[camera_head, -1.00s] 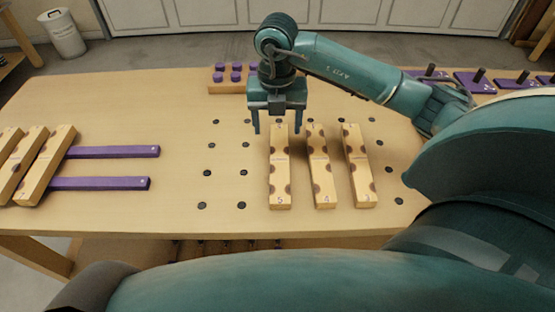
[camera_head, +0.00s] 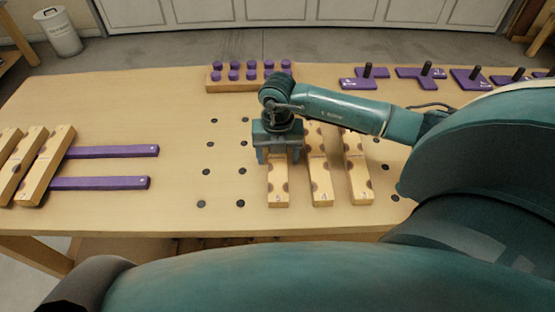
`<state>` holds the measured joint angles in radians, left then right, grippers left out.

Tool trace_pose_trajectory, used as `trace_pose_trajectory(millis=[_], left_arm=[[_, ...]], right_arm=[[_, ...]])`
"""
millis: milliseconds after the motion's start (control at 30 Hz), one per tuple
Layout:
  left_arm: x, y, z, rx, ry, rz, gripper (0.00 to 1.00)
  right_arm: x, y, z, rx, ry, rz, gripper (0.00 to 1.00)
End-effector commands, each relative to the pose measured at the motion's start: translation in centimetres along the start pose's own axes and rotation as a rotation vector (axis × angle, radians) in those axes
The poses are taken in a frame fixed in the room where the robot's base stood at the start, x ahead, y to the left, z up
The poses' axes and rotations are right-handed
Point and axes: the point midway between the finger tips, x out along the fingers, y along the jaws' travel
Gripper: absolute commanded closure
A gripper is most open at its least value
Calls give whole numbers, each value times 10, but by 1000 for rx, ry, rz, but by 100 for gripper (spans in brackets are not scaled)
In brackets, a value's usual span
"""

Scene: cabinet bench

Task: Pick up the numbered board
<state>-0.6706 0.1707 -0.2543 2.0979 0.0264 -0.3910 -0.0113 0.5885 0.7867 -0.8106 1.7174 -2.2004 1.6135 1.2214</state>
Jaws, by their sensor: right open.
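Three light wooden numbered boards with dark round notches lie side by side on the bench. The board numbered 5 (camera_head: 278,190) is on the left, the one numbered 4 (camera_head: 321,185) in the middle, and a third board (camera_head: 359,180) on the right. My right gripper (camera_head: 278,158) is open and low over the board numbered 5, its fingers on either side of it. The gripper and arm hide the far part of that board. I cannot tell whether the fingers touch it. My left gripper is not in view.
More wooden boards (camera_head: 45,168) rest across purple bars (camera_head: 100,183) at the left. A wooden block with purple pegs (camera_head: 215,85) stands at the back, with purple pieces with dark posts (camera_head: 420,77) at the back right. Dark holes dot the bench (camera_head: 120,115).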

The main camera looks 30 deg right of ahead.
Motion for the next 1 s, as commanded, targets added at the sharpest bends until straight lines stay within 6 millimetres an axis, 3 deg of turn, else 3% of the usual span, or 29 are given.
trace_pose_trajectory(millis=[67,700,1000], left_arm=[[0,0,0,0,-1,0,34],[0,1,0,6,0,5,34],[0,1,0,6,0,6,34]], right_arm=[[0,0,0,0,0,0,34],[-1,0,0,1,0,1,86],[-8,1,1,1,-2,4,86]])
